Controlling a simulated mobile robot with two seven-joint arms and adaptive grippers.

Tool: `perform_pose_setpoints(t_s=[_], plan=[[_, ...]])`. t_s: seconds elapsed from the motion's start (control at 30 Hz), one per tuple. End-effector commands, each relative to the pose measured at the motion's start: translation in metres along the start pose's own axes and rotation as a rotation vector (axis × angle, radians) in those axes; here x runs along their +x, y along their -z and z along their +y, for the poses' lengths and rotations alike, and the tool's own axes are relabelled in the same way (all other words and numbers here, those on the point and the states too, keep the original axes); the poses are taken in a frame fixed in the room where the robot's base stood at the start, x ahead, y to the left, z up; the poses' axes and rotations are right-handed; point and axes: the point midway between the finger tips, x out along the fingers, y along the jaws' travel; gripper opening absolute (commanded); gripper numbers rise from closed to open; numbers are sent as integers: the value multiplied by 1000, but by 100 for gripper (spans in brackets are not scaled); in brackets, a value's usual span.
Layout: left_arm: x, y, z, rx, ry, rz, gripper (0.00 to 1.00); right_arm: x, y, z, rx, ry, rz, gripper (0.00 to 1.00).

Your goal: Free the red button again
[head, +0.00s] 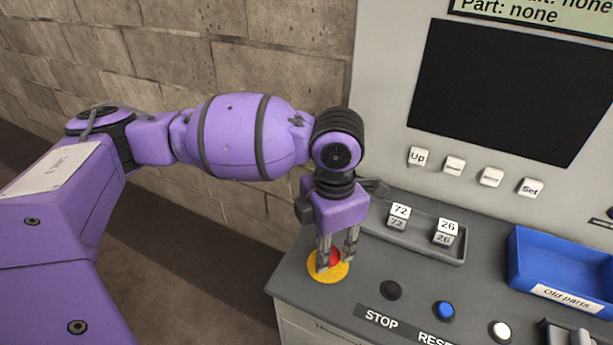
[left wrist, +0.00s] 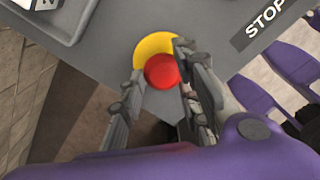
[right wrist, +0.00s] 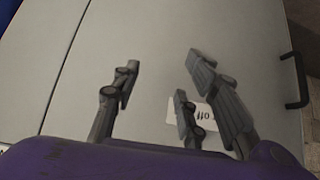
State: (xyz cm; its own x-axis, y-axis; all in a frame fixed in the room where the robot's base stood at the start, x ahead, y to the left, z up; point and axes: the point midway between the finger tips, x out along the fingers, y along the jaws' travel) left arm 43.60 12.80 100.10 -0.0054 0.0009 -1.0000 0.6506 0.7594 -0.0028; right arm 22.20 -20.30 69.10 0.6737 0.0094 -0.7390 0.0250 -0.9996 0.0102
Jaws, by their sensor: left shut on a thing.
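The red button (head: 331,258) sits on a round yellow base at the left front corner of the grey console. It also shows in the left wrist view (left wrist: 162,71). My left gripper (head: 337,262) points down over it, with its fingers on either side of the red cap, shut on it. In the left wrist view the fingers (left wrist: 160,72) flank the cap, and part of the yellow base (left wrist: 154,45) is covered. My right gripper (right wrist: 160,90) is open and empty in the right wrist view, in front of a pale panel. It does not show in the head view.
A black button (head: 391,290), a blue button (head: 443,311) and a white button (head: 501,331) line the console front. A tray (head: 455,257) with numbered blocks and a blue bin (head: 530,262) stand behind them. A dark handle (right wrist: 296,80) is on the right.

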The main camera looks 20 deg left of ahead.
Motion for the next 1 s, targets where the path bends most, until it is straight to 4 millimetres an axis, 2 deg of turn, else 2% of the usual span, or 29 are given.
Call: perform_pose_setpoints(t_s=[0.03,0.2,0.23,0.33,0.6,0.73,0.87,1.0], plan=[[-8,-2,5,-5,-13,-9,0,-1,1,-2,-2,4,0,40],[-8,-3,5,-5,-14,-11,0,0,-5,-3,-7,8,-10,40],[-8,-3,5,-5,-15,-12,33,0,-6,-3,-7,8,-12,40],[-8,-3,5,-5,-14,-13,46,0,-8,-2,-8,7,-15,40],[-5,-2,3,-2,-8,-8,46,0,-7,0,0,-1,-12,40],[-11,-2,2,-1,-7,-8,46,-1,-6,0,3,-2,-9,40],[-30,-3,2,0,-9,-10,46,0,-6,0,1,-1,-9,40],[-61,-3,3,-2,-10,-13,46,0,-6,0,0,0,-9,40]])
